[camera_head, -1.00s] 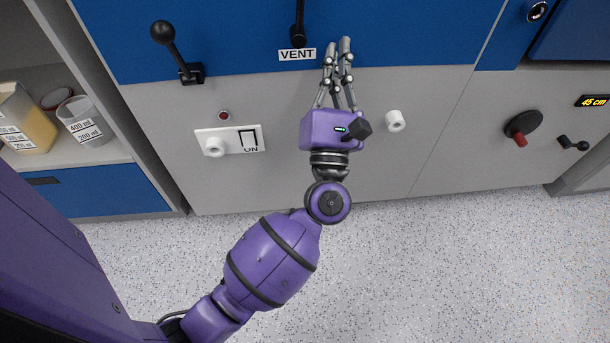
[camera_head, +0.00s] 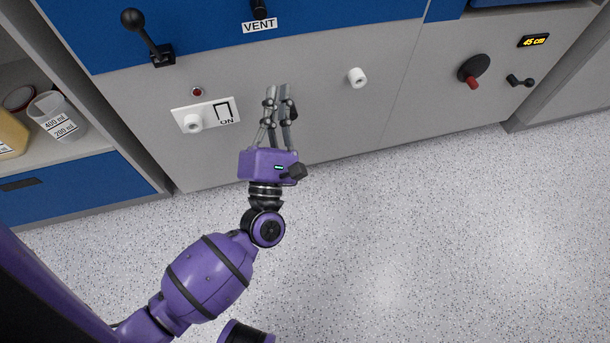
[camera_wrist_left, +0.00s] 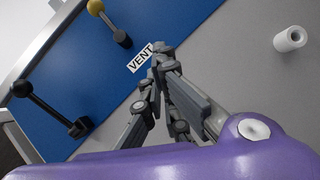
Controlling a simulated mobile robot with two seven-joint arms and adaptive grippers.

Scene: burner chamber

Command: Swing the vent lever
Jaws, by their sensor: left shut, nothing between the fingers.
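The vent lever is cut off by the top edge of the head view, where only its dark pivot end (camera_head: 260,10) shows above the VENT label (camera_head: 259,25). In the left wrist view the lever (camera_wrist_left: 109,22) shows as a dark rod with a yellow knob, its base close to the VENT label (camera_wrist_left: 142,57). My left gripper (camera_head: 277,90) is shut and empty. It is below the label in the head view, over the grey panel, and apart from the lever. My right gripper is not in view.
A black-knobbed lever (camera_head: 148,38) stands left of the label. Below it are a white plate with an ON switch (camera_head: 223,111) and a red light (camera_head: 197,91). A white knob (camera_head: 357,77) is to the right, a red-handled dial (camera_head: 473,72) farther right. The floor (camera_head: 420,230) is clear.

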